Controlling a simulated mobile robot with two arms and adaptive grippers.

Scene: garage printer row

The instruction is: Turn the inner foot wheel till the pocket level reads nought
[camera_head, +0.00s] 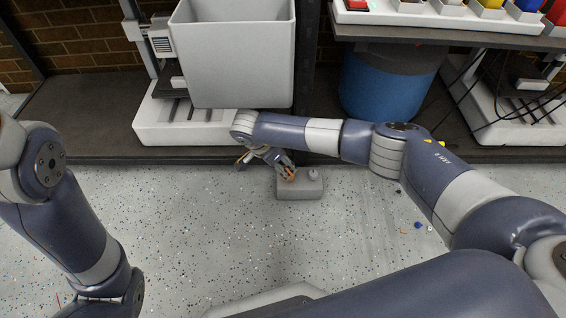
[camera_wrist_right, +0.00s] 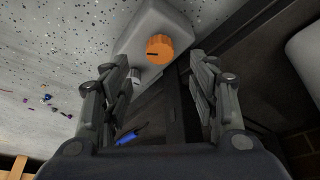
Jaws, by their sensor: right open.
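A small grey block (camera_head: 312,191) sits on the speckled floor in front of the dark bench base. It carries an orange wheel (camera_head: 289,175) and a smaller grey knob (camera_head: 313,174). The right wrist view shows the orange wheel (camera_wrist_right: 160,48) with a dark mark on its rim, on the pale block (camera_wrist_right: 150,22). My right gripper (camera_head: 283,163) reaches down beside the wheel. In the right wrist view its open fingers (camera_wrist_right: 158,66) stand either side of the orange wheel's line, with nothing held. I cannot make out a pocket level or its reading. My left gripper is out of view.
A printer with a pale base (camera_head: 185,130) and a large grey bin (camera_head: 235,60) stand behind the gripper. A blue drum (camera_head: 385,85) and another printer (camera_head: 510,115) stand right. Small coloured scraps (camera_head: 418,225) lie on the mostly clear floor.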

